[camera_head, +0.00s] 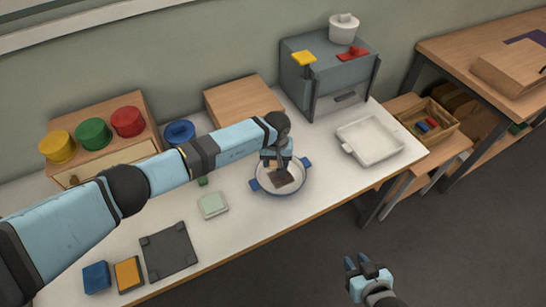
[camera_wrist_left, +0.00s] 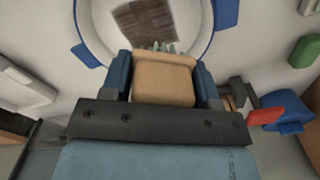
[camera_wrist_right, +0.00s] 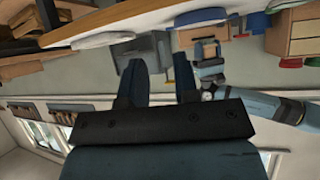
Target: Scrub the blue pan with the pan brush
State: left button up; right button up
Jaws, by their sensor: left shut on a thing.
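The blue pan (camera_head: 297,182), with a pale inside and blue side handles, sits on the white table. A dark brown patch (camera_head: 284,178) lies on its floor and also shows in the left wrist view (camera_wrist_left: 145,20). My left gripper (camera_head: 276,162) is over the pan, shut on the pan brush (camera_wrist_left: 165,83), a tan block with pale teal bristles. The bristle tips show beside the brown patch; I cannot tell if they touch the pan. My right gripper (camera_head: 363,268) is open and empty, off the table's front edge; its parted fingers show in the right wrist view (camera_wrist_right: 163,75).
A white tray (camera_head: 370,142) is right of the pan, with a grey stand (camera_head: 325,75) behind. A pale green block (camera_head: 212,205), a dark mat (camera_head: 168,251) and a blue bowl (camera_head: 180,132) are to the left. Bare table lies around the pan.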

pick_arm(q)
jog(key=shift+f, duration=2.75)
pick_arm(e)
jog(key=shift+w, duration=0.1)
jog(key=c, duration=0.4)
jog(key=shift+w+a+f, duration=0.1)
jog(key=shift+w+f, duration=0.1)
jog(key=shift+w, duration=0.1)
grip_shut()
jog(key=w+a+g, duration=0.2)
jog(key=w, duration=0.6)
jog(key=w+a+n+g, duration=0.1)
jog(key=w+a+g, duration=0.1)
jog(key=w, duration=0.6)
jog(key=w+a+f+n+g+h, duration=0.1)
jog(key=w+a+g, duration=0.1)
jog(key=w, duration=0.6)
jog(key=w+a+r+n+g, duration=0.1)
jog(key=w+a+r+g, duration=0.1)
jog(key=w+r, duration=0.35)
jog(key=shift+h, duration=0.3)
jog(key=shift+w+d+f, duration=0.1)
jog(key=shift+w+f, duration=0.1)
jog(key=shift+f, duration=1.25)
jog(key=shift+w+d+f, duration=0.1)
jog(key=shift+w+f, duration=0.05)
jog(key=shift+f, duration=1.3)
